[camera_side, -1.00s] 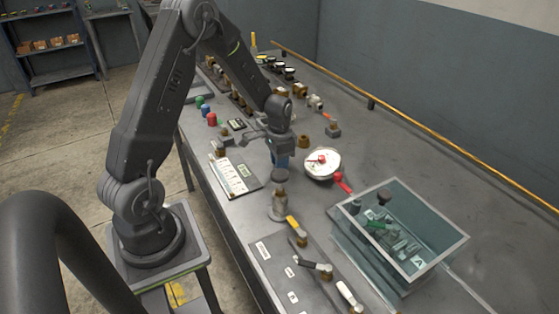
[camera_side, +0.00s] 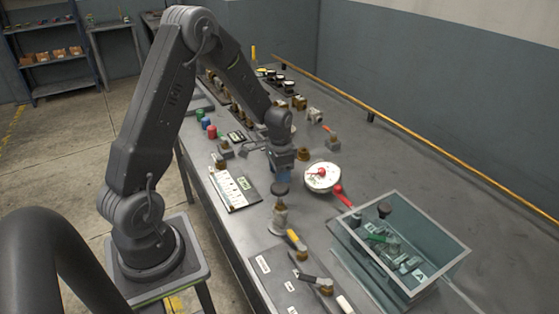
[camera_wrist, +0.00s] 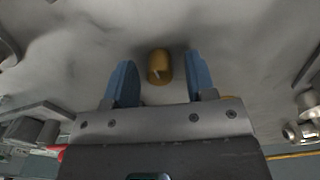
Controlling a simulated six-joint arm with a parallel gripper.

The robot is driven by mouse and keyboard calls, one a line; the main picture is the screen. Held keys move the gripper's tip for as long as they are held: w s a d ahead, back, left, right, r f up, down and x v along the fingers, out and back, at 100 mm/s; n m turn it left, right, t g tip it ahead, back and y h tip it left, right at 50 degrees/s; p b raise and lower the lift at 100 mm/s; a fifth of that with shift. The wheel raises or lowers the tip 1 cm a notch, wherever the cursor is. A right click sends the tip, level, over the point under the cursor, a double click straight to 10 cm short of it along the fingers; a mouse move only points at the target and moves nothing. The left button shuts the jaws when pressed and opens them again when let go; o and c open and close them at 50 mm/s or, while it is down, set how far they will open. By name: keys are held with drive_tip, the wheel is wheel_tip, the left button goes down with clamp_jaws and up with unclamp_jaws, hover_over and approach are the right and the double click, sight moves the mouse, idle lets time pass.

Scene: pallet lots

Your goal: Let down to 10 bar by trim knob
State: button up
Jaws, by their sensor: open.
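My gripper (camera_side: 283,177) points down over the bench, open, its blue fingers just above a dark round cap (camera_side: 281,189) on a pale grey fitting (camera_side: 279,215). In the wrist view, a brass knob-like cylinder (camera_wrist: 159,66) with a white mark shows between the spread blue fingers (camera_wrist: 160,85); I see space on both sides of it. I cannot tell for certain which piece in the side view this is. A white round gauge (camera_side: 322,177) with red on its face lies right of the gripper, beside a red handle (camera_side: 341,194). Its reading is too small to make out.
A clear-walled box (camera_side: 440,262) with small parts stands at the front right. A plate with yellow and dark levers (camera_side: 318,281) lies in front. A white chart (camera_side: 233,188) lies left. Brass fittings (camera_side: 303,153) crowd behind my gripper. The bench right of the gauge is clear.

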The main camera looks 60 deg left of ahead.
wheel_tip(320, 180, up, 14)
drive_tip(key=shift+f, duration=0.25)
idle(0.3)
drive_tip(key=s+d+r+t, duration=0.3)
drive_tip(key=s+d+r, duration=0.3)
drive_tip(key=d+r, duration=0.3)
drive_tip(key=s+d+r+n+t, duration=0.1)
drive_tip(key=s+d+n+t, duration=0.1)
drive_tip(key=s+d, duration=0.8)
drive_tip(key=shift+s+r+t, duration=0.25)
drive_tip(key=shift+s+t, duration=0.05)
drive_tip(key=shift+s, duration=0.3)
